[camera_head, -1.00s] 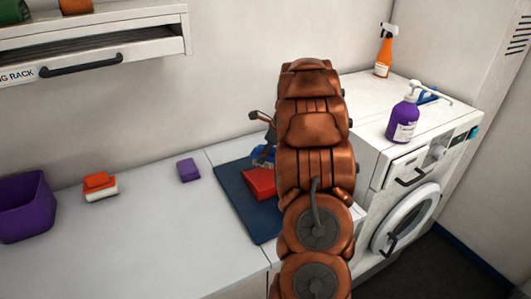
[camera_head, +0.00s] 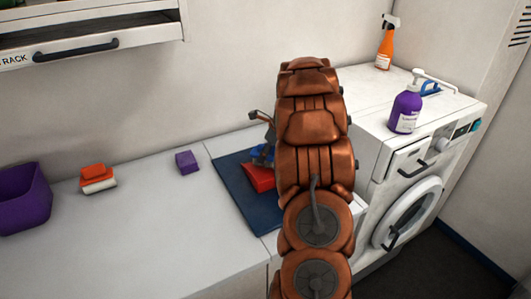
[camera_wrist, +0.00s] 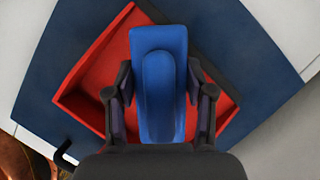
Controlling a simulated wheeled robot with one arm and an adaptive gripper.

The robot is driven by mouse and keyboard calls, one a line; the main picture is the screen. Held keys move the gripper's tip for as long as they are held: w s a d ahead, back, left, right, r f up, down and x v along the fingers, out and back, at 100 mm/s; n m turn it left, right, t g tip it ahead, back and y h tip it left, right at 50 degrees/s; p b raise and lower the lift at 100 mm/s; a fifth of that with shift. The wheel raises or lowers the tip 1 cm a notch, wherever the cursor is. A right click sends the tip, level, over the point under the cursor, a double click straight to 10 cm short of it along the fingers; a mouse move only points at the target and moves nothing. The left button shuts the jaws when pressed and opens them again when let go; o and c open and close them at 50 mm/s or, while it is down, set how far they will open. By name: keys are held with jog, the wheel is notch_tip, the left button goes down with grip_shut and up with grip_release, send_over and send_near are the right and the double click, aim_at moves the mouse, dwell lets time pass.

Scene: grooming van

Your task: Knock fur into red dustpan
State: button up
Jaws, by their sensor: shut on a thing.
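The red dustpan (camera_head: 261,178) lies on a dark blue mat (camera_head: 264,215) on the counter, partly hidden behind my arm in the head view. In the wrist view the dustpan (camera_wrist: 95,75) is below my gripper, on the blue mat (camera_wrist: 60,40). My gripper (camera_wrist: 158,100) is shut on a blue brush-like tool (camera_wrist: 157,42), which is over the dustpan. The blue tool (camera_head: 262,156) shows only slightly in the head view. I cannot tell whether it touches the pan. No fur can be made out; the tool hides the middle of the pan.
A purple sponge-like block (camera_head: 187,161), an orange-and-white brush (camera_head: 97,179) and a purple bin (camera_head: 24,198) stand to the left on the counter. A purple pump bottle (camera_head: 405,111) and orange spray bottle (camera_head: 387,42) stand on the washing machine at right.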

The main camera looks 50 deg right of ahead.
jog(key=shift+f, duration=0.5)
dwell(0.4)
jog(key=shift+f+p, duration=0.1)
jog(key=shift+p, duration=0.3)
dwell(1.6)
jog(key=shift+r+p, duration=0.8)
jog(key=shift+r, duration=0.05)
jog(key=shift+f, duration=0.75)
dwell(0.8)
jog(key=shift+f, duration=0.15)
dwell(1.7)
jog(key=shift+p, duration=0.4)
